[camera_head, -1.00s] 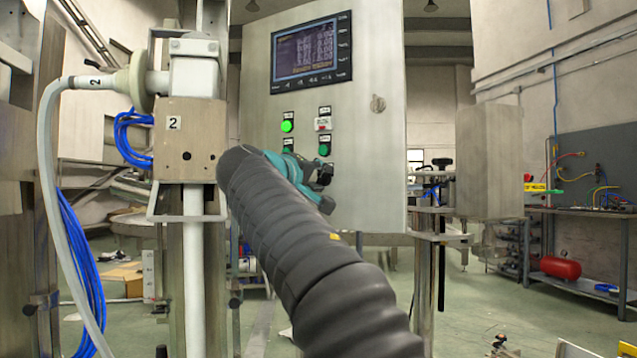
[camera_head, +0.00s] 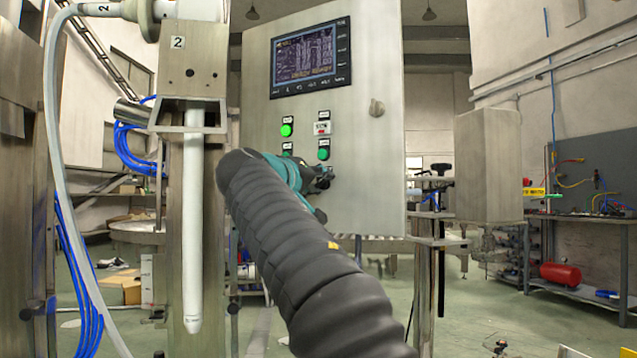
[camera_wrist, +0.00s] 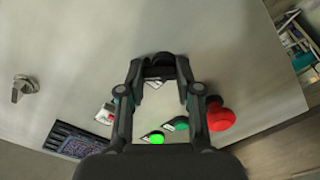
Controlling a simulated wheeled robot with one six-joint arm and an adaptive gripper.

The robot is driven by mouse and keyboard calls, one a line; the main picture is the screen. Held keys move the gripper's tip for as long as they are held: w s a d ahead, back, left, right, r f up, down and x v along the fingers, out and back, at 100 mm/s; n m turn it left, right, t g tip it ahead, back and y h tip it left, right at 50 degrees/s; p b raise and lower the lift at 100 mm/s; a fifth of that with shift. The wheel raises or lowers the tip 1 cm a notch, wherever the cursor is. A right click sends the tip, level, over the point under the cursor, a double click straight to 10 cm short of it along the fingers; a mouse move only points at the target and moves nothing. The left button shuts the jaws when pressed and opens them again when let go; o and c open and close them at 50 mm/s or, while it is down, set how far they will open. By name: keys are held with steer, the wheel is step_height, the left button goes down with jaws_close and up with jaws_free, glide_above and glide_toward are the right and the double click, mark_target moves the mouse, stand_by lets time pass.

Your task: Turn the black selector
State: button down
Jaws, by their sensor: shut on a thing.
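The black selector (camera_wrist: 158,61) shows in the wrist view as a dark knob at the top centre, between my fingertips. My gripper (camera_wrist: 159,68) is shut on it, with one finger on each side. In the head view my gripper (camera_head: 322,178) is at the lower part of the grey control panel (camera_head: 375,180), below the green buttons. My arm and fingers hide most of the selector there, and its pointing direction is not clear.
A red button (camera_wrist: 220,117) sits close to my right finger in the wrist view. A lit green button (camera_wrist: 157,138) and another green button (camera_wrist: 178,124) are nearby. The panel has a screen (camera_head: 311,58) and a latch (camera_head: 376,107). A white lance (camera_head: 193,230) hangs at left.

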steer(key=c, duration=0.8)
jaws_free()
steer(key=v, duration=1.2)
